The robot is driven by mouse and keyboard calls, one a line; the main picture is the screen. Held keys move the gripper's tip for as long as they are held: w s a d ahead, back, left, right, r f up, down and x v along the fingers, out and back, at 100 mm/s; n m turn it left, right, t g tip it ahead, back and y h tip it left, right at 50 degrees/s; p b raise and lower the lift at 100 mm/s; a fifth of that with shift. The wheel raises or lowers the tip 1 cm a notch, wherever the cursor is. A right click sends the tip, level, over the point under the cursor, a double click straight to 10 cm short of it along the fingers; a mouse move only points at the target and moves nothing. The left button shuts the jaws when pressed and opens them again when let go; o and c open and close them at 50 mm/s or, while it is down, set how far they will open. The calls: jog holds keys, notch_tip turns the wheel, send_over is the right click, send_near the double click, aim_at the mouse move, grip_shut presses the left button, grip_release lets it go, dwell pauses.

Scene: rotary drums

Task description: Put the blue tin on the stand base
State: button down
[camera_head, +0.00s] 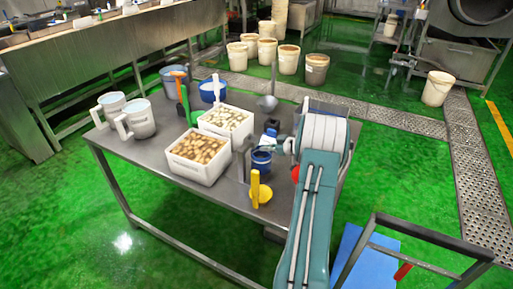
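A small dark blue tin (261,162) with a pale rim stands upright on the steel table, just left of my arm. A thin grey upright post (244,162) stands close to its left and may belong to the stand; I cannot make out its base clearly. My teal and white arm reaches over the table's right side. My gripper (271,132) seems to be the small dark shape left of the arm's far end, above and behind the tin. Its fingers are too small to read. I see no clear contact with the tin.
The steel table (150,168) also holds two white crates of food (198,176) (226,121), grey jugs (136,120), blue-rimmed buckets (174,74), a yellow tool (260,190) and a grey ladle-like object (267,102). A metal rail frame (425,232) stands at lower right.

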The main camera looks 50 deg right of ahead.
jog(key=x, duration=0.4)
jog(key=shift+w+r, duration=0.15)
jog(key=shift+r, duration=0.2)
jog(key=shift+f, duration=0.2)
jog(key=c, duration=0.8)
grip_release()
jog(key=v, duration=0.7)
jog(key=shift+s, duration=0.25)
jog(key=shift+r, duration=0.15)
